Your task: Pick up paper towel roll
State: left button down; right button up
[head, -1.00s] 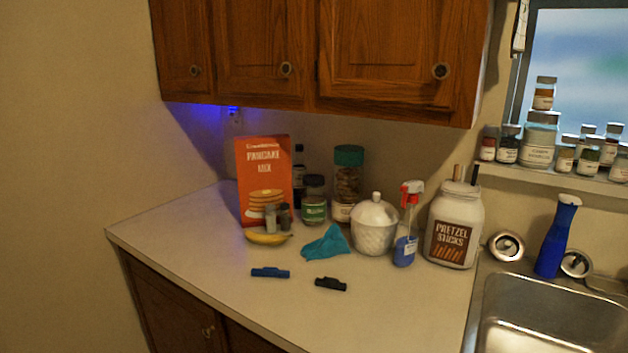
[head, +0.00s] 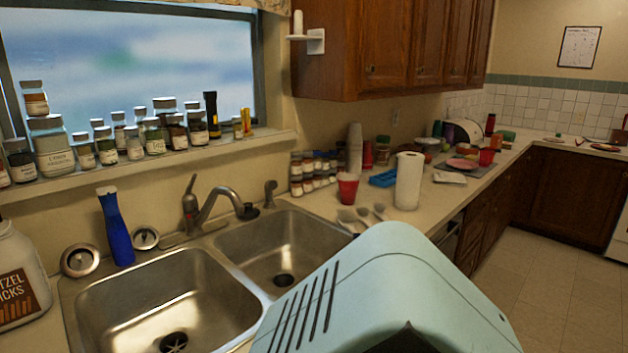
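The paper towel roll (head: 408,181) is white and stands upright on the counter to the right of the double sink, near the counter's front edge. Neither of my grippers shows in the head view. A large pale blue-green body with dark slots fills the bottom centre, in front of the sink's right part and the counter edge. Nothing is seen touching the roll.
A red cup (head: 347,188), a blue tray (head: 384,178) and several spice jars (head: 312,172) stand near the roll. Utensils lie before it. The double sink (head: 170,305) is at left. Floor (head: 548,265) is clear at right.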

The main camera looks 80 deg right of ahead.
aim_at(410, 165)
jog(key=z, duration=3.2)
jog(key=i+l+u, duration=0.1)
jog(key=i+l, duration=0.2)
jog(key=i+l+u, duration=0.1)
jog(key=i+l, duration=0.25)
jog(key=i+l+u, duration=0.1)
jog(key=i+l, duration=0.2)
jog(key=i+l+u, duration=0.1)
jog(key=i+l, duration=0.2)
jog(key=l, duration=0.2)
jog(key=i+l+u, duration=0.15)
jog(key=i+l, duration=0.15)
jog(key=i+l+u, duration=0.1)
jog(key=i+l, duration=0.15)
jog(key=l, duration=0.3)
jog(key=i+l+u, duration=0.1)
jog(key=l, duration=0.35)
jog(key=i+l+u, duration=0.1)
jog(key=i+l, duration=0.25)
jog(key=l, duration=0.15)
